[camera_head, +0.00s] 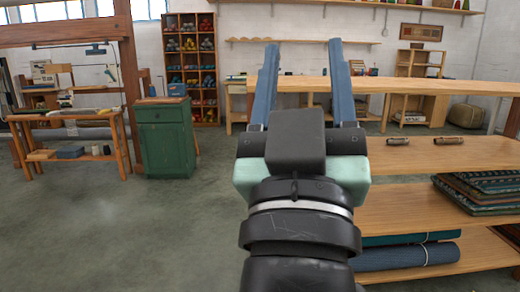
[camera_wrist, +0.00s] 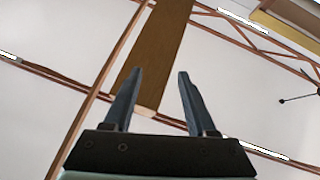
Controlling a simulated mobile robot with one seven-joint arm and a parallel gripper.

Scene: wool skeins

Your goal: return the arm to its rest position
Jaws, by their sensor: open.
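My gripper (camera_head: 305,45) is raised in the middle of the head view, its two blue-grey fingers pointing up and spread apart. Nothing is between them. In the wrist view my gripper (camera_wrist: 155,85) is also open and empty, against the white ceiling. In the head view it stands in front of a long wooden table top (camera_head: 430,86), overlapping it in the picture. No skein is held.
Wooden shelving (camera_head: 400,207) with rolled and folded textiles is close on the right. A green cabinet (camera_head: 166,140) and a low bench (camera_head: 70,118) stand left. A rack (camera_head: 190,70) of skeins is at the back. The floor (camera_head: 130,230) at left is clear.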

